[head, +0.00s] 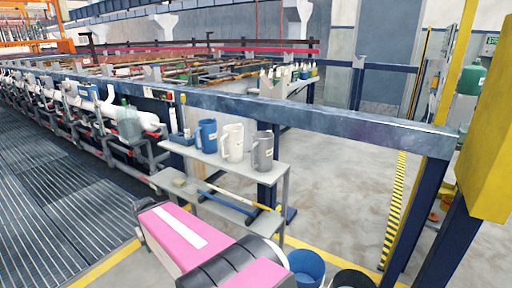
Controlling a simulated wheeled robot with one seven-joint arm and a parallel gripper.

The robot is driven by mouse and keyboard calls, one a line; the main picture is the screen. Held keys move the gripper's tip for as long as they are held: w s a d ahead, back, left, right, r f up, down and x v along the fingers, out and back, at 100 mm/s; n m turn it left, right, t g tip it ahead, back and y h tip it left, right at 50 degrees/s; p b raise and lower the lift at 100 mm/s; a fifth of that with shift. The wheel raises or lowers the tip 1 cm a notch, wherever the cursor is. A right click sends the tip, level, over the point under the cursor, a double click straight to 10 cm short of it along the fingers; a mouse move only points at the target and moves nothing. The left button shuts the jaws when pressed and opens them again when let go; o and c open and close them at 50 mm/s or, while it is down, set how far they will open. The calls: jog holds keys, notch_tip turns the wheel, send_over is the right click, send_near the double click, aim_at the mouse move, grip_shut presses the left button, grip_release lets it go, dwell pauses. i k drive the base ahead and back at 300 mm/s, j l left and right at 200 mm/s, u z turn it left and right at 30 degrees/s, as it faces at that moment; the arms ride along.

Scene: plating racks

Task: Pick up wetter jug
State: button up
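A grey shelf stand (223,163) stands in the middle of the head view, with three jugs in a row on its top. The left one is a blue jug (207,136), the middle one is a white jug (232,142) and the right one is a grey jug (262,151). All three stand upright. Small pale labels show on them but are too small to read, so I cannot tell which one is the wetter jug. My gripper is not in view.
A long steel beam (330,117) runs behind and above the stand. A blue bucket (306,266) and a dark bucket (352,279) stand at the bottom. Floor grating (50,200) lies at left. A yellow box (490,130) juts in at right.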

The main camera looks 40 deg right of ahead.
aim_at(233, 136)
jog(key=j+z, duration=0.1)
jog(key=z, duration=0.4)
jog(key=j+z, duration=0.15)
jog(key=z, duration=0.35)
jog(key=j+z, duration=0.15)
jog(key=z, duration=0.3)
